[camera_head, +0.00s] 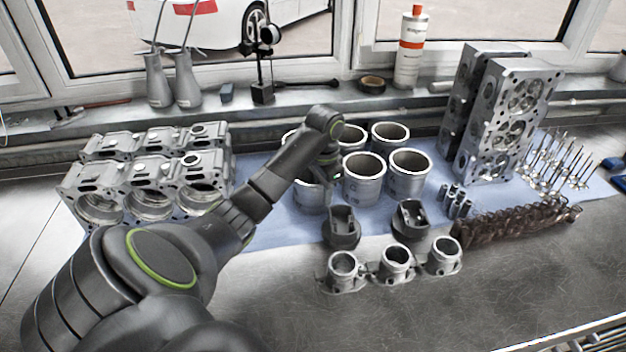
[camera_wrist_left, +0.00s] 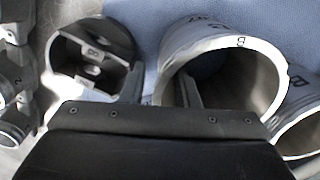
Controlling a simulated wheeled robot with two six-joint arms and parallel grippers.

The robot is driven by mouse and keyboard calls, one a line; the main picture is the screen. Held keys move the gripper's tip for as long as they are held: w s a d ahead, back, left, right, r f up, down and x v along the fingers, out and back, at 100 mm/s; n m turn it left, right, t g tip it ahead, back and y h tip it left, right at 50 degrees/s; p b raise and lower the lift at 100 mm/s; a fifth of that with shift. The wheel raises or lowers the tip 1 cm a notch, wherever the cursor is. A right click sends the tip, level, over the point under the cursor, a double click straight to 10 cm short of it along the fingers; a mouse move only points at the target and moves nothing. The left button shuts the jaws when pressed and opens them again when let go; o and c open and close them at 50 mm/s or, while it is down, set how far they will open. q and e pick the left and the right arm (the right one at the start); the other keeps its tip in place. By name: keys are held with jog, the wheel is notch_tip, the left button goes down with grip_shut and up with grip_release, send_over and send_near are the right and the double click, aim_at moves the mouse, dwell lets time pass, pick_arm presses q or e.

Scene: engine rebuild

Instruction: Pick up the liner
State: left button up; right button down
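Several silver cylinder liners stand upright in two rows on the blue mat. The front-left liner (camera_head: 312,197) is partly hidden behind my left arm. My left gripper (camera_head: 326,178) is over this liner's rim, pointing down. In the left wrist view, the liner (camera_wrist_left: 240,48) shows as a wide open ring with a dark inside. My left gripper (camera_wrist_left: 165,85) has one finger inside the ring and one outside, with the near wall between them. A strip of blue shows between the outer finger and the wall, so it looks open. My right gripper is not in view.
Two dark pistons (camera_head: 341,228) stand just in front of the liners, one close beside the outer finger in the wrist view. Small flanged cylinders (camera_head: 396,262) are nearer the front. Engine blocks (camera_head: 150,185) are left, cylinder heads (camera_head: 505,115) right.

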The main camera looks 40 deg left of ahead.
pick_arm(q)
notch_tip(320, 180, down, 2)
jog(key=shift+f, duration=0.2)
jog(key=shift+c, duration=0.2)
grip_shut()
jog(key=shift+r, duration=0.1)
